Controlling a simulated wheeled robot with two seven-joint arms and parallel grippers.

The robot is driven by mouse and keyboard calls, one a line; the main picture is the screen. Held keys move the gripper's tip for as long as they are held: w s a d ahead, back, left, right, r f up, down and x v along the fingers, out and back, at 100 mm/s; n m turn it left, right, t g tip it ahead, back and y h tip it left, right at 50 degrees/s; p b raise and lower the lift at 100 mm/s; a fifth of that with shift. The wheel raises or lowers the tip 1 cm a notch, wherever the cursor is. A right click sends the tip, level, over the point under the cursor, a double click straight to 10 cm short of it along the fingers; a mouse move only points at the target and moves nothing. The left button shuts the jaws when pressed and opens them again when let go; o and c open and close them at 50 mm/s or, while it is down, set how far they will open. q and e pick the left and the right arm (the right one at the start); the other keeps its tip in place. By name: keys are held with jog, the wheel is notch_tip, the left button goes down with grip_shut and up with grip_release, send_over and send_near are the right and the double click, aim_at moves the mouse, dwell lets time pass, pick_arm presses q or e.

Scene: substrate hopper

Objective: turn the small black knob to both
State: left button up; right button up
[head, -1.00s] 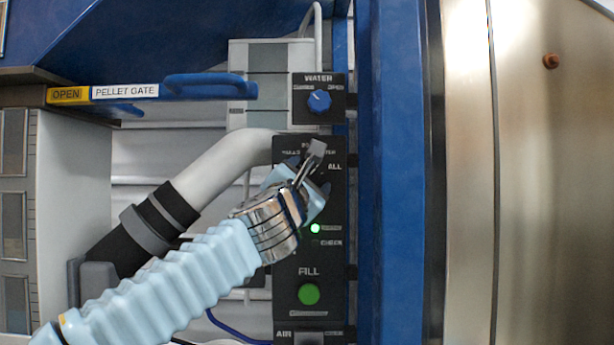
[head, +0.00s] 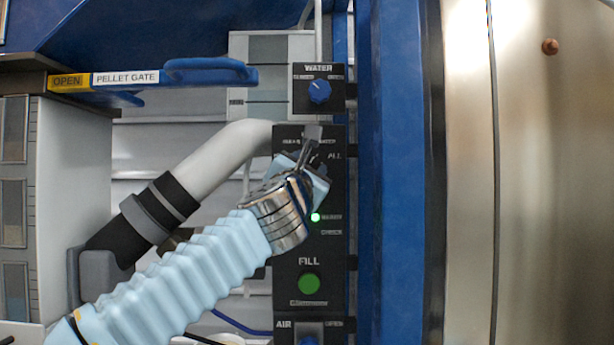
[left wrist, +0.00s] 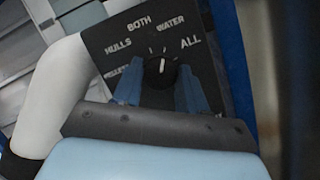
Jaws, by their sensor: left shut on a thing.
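My left gripper (head: 310,158) reaches up from the lower left to the upper part of the black panel (head: 337,190). In the left wrist view its two blue fingers (left wrist: 160,88) stand on either side of the small black knob (left wrist: 161,72), shut on it. The knob's white pointer line points almost straight up in that view, toward the space between the BOTH (left wrist: 140,27) and WATER (left wrist: 172,22) labels; I cannot tell its exact tick. HULLS and ALL show farther to the sides. In the head view the gripper hides the knob. My right gripper is not in view.
A pale pipe (head: 225,160) runs left of the panel. The blue pellet gate handle (head: 210,73) is at upper left, a blue post (head: 390,180) at right.

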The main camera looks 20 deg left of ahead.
pick_arm(q)
jog(key=shift+d+f+n+y+b, duration=0.1)
jog(key=shift+n+y+b, duration=0.55)
jog(key=shift+n, duration=0.75)
jog(key=shift+d+r+n+y+b, duration=0.1)
jog(key=shift+n+y+b, duration=0.55)
jog(key=shift+n, duration=0.75)
jog(key=shift+d+f+n+y+b, duration=0.1)
jog(key=shift+n+y+b, duration=0.55)
jog(key=shift+n, duration=0.75)
jog(key=shift+a+y, duration=0.1)
jog(key=shift+y, duration=0.25)
jog(key=o, duration=1.1)
jog(key=shift+c, duration=0.2)
